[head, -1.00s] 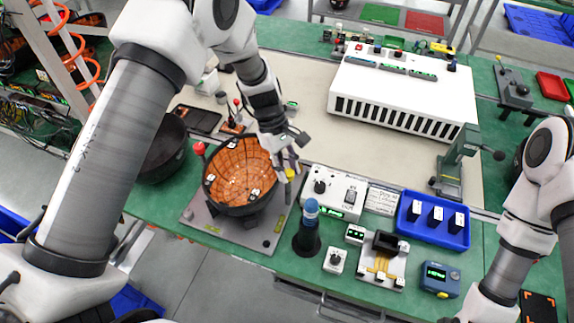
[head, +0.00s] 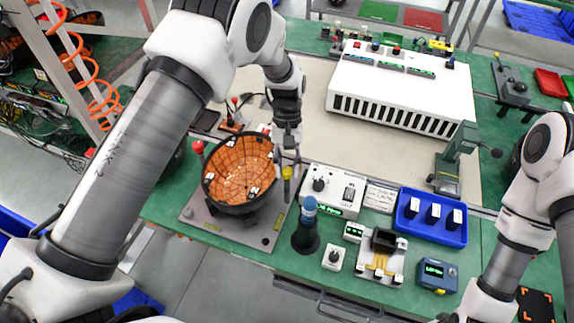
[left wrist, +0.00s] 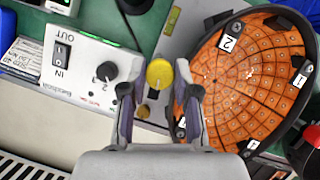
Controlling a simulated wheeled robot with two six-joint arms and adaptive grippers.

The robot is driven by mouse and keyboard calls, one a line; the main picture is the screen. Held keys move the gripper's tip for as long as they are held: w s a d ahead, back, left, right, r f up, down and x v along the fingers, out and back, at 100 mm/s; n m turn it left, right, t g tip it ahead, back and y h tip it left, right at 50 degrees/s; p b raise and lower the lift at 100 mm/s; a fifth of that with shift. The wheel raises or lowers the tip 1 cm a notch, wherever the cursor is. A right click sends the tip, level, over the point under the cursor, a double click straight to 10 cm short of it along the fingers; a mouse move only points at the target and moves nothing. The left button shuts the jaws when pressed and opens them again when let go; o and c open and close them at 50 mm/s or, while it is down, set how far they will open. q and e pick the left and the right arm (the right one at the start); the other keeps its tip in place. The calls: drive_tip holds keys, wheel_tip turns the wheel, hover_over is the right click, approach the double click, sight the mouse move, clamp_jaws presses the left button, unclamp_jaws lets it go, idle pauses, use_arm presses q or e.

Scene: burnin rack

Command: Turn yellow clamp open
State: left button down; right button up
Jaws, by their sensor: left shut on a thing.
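The yellow clamp (head: 288,173) stands at the right rim of an orange-lined black bowl fixture (head: 238,169) on a grey plate. My left gripper (head: 288,160) points down over the clamp. In the left wrist view, the clamp's round yellow top (left wrist: 159,73) sits between the two fingertips (left wrist: 157,84), and the gripper is shut on it. The lower part of the clamp is mostly hidden there. A second clamp with a red top (head: 198,148) stands at the bowl's left side. My right gripper is outside the view.
A white control box (head: 335,188) with a knob and switch stands close right of the clamp. A dark bottle with a blue top (head: 308,226) stands in front. A blue tray (head: 432,218) lies farther right. The beige mat (head: 400,150) behind has free room.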

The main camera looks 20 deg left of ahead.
use_arm(q)
drive_tip(key=shift+s+f, duration=0.1)
idle(0.4)
drive_tip(key=c, duration=0.9)
unclamp_jaws()
drive_tip(key=shift+o, duration=0.2)
drive_tip(key=v, duration=1.2)
